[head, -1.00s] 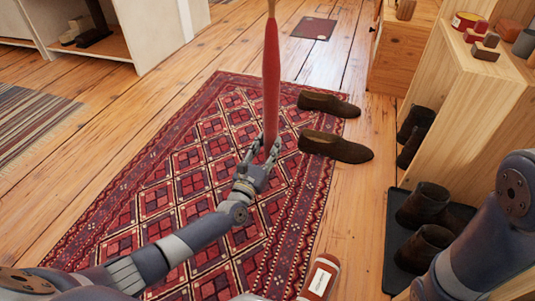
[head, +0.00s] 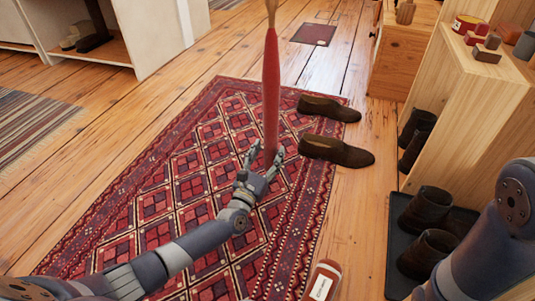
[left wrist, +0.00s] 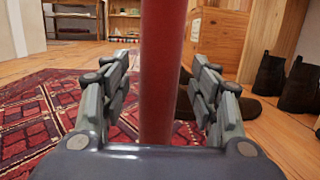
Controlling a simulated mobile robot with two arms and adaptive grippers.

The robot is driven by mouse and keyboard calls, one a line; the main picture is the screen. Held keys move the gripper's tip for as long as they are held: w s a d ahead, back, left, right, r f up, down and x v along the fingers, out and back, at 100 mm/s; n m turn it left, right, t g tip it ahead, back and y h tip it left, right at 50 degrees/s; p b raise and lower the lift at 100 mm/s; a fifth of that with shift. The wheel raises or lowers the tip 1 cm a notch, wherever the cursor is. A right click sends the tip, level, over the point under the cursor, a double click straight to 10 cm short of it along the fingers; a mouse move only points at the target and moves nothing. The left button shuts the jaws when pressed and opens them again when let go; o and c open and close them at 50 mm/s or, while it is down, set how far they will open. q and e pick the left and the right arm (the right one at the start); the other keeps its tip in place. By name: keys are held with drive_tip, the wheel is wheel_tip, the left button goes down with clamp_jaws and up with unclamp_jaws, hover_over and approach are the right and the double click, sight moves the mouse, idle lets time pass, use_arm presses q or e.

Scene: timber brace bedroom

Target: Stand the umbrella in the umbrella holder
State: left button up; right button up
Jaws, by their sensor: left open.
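The red umbrella (head: 271,95) stands upright in the head view, with its wooden handle at the top edge of the picture. In the left wrist view the umbrella (left wrist: 163,75) is a red shaft running from top to bottom between the two fingers. My left gripper (head: 264,155) is open around the lower part of the umbrella, with a gap on each side in the left wrist view (left wrist: 160,92). The umbrella's lower tip is hidden by the hand. I cannot make out an umbrella holder for certain. My right gripper is out of view.
A red patterned rug (head: 150,190) covers the floor. Two brown shoes (head: 337,150) lie on its right side. A labelled reddish object (head: 321,282) is at the bottom edge. Boots stand on a dark tray (head: 400,255) beside a wooden shelf unit (head: 455,95) at right.

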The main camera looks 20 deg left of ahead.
use_arm(q)
drive_tip(key=p+v, duration=0.4)
drive_tip(key=v, duration=0.8)
drive_tip(key=shift+p, duration=0.4)
